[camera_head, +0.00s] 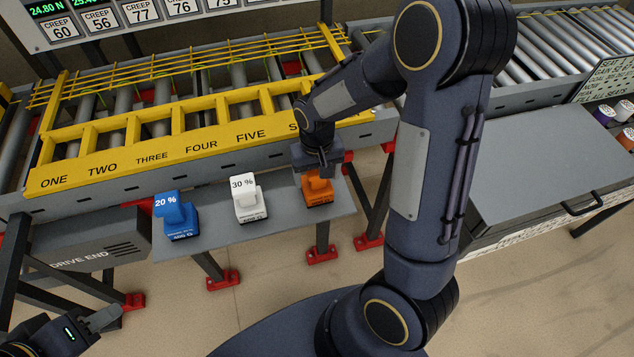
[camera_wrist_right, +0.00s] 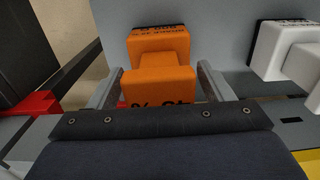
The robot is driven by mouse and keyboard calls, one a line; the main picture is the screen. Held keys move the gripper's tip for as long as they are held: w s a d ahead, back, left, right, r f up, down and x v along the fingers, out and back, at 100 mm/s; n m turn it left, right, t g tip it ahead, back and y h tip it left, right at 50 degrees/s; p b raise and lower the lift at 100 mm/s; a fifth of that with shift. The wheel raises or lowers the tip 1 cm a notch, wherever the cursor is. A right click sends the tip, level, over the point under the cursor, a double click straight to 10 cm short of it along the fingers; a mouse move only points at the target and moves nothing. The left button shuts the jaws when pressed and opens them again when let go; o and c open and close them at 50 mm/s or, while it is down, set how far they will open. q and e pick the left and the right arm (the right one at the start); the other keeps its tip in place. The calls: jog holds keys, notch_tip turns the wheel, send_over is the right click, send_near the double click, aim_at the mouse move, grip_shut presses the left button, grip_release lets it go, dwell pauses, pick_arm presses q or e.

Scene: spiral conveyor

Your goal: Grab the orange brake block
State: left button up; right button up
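The orange brake block (camera_head: 318,190) stands at the right end of a grey shelf in front of the conveyor. In the right wrist view the orange block (camera_wrist_right: 158,75) sits centred in front of my right gripper (camera_wrist_right: 160,85), with one finger on each side of its raised handle. Narrow gaps appear between fingers and handle, so the gripper looks open around it. In the head view my right gripper (camera_head: 318,168) is at the block and partly hides its top. My left gripper (camera_head: 103,318) is at the lower left, far from the blocks; its finger opening is unclear.
A white block (camera_head: 249,203) marked 30 % and a blue block (camera_head: 178,217) marked 20 % stand left on the same shelf (camera_head: 214,221). The yellow numbered rail (camera_head: 140,163) runs behind. A grey bench (camera_head: 545,165) is at the right.

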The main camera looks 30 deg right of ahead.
grip_shut()
dwell(0.3)
jog(key=shift+r, duration=0.2)
